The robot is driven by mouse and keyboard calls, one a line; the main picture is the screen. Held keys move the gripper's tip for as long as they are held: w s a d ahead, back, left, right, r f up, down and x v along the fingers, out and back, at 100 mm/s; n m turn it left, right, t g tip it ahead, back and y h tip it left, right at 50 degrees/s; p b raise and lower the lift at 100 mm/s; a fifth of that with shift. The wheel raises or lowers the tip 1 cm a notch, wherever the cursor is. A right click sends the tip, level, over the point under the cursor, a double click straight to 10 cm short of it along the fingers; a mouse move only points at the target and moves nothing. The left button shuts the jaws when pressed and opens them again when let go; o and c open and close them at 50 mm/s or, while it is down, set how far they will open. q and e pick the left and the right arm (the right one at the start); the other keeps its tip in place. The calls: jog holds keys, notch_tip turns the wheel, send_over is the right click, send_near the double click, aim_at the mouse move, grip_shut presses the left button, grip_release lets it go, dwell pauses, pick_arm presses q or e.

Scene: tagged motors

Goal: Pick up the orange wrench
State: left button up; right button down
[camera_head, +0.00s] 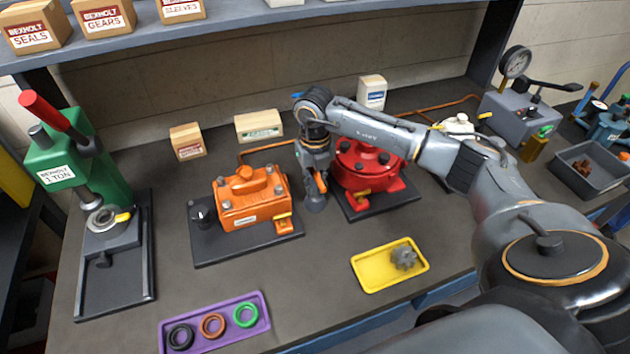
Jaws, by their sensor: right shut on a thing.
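My right gripper (316,195) reaches down between the orange motor (245,203) and the red motor (366,165), with its fingers shut. A short orange piece (321,182) shows at the fingers; I take it to be the orange wrench, but most of it is hidden and its shape cannot be made out. Whether it touches the bench is not clear. The orange motor sits on a dark plate left of the gripper, and the red motor on another plate to the right. My left gripper is not in view.
A yellow tray (370,283) with a grey gear and a purple tray (258,298) with three rings lie at the front. A green press (75,160) stands left, a grey gauge unit (515,118) right. Small boxes stand behind. A shelf (250,22) runs above.

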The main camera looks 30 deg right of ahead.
aim_at(322, 188)
jog(key=shift+r, duration=0.1)
jog(key=shift+r+b, duration=0.5)
jog(key=shift+b, duration=0.05)
jog(key=s+r+b, duration=0.1)
jog(key=r, duration=0.1)
jog(key=s+a+r+b, duration=0.1)
jog(key=s+r, duration=0.1)
jog(key=r, duration=0.1)
jog(key=s+r+b, duration=0.1)
jog(key=s+r, duration=0.1)
jog(key=r, duration=0.1)
jog(key=shift+a, duration=0.25)
jog(key=s+a+r+b, duration=0.2)
jog(key=s+r, duration=0.2)
jog(key=s, duration=0.4)
jog(key=shift+s+a, duration=0.25)
jog(key=shift+a, duration=0.05)
